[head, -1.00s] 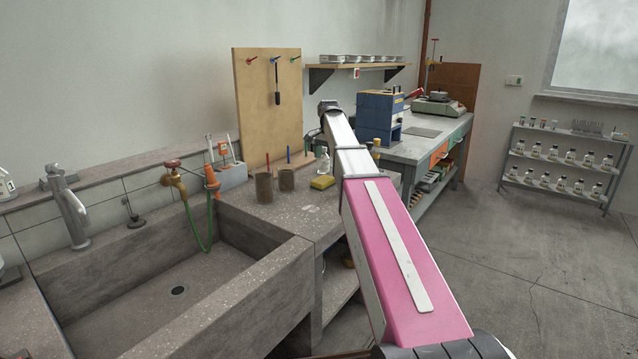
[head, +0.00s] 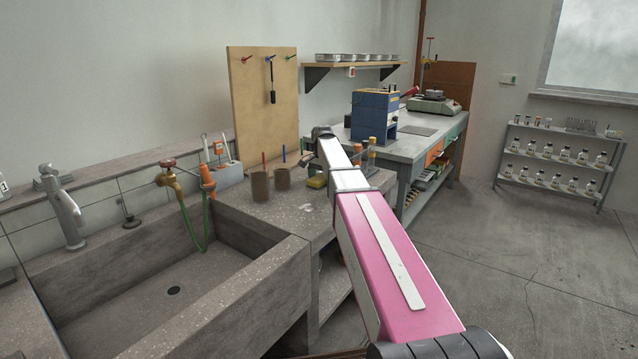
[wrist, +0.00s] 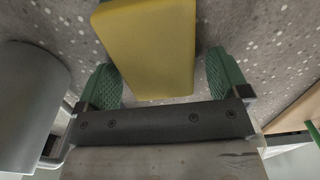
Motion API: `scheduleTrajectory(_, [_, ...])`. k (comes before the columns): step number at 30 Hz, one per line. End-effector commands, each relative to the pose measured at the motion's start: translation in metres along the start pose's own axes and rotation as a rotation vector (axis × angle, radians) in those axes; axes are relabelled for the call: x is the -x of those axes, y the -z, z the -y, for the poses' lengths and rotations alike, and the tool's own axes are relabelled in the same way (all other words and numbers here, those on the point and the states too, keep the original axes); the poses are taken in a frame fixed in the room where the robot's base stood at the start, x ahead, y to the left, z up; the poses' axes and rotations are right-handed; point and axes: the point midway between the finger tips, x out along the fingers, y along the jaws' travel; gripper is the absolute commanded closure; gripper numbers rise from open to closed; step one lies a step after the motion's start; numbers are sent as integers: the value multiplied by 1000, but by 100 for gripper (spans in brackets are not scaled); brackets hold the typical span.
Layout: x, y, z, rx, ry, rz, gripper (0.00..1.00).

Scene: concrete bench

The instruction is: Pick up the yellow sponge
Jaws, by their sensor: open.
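In the wrist view the sponge (wrist: 148,45) fills the top middle, a plain yellow block. My gripper (wrist: 164,88) is open there, with one green ridged finger on each side of the sponge's near end. I cannot tell whether either finger touches it. In the head view my gripper is hidden behind my arm.
A pegboard (head: 262,105) rises behind. The sink basin (head: 170,285) is at the left front.

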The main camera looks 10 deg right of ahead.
Motion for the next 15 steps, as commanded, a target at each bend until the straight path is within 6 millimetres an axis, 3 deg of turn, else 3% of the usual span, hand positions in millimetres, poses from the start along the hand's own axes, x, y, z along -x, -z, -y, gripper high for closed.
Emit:
scheduleTrajectory(3, [0,0,0,0,0,0,10])
scheduleTrajectory(6, [0,0,0,0,0,0,42])
scheduleTrajectory(8, [0,0,0,0,0,0,59])
scheduleTrajectory(15, [1,0,0,0,0,0,59])
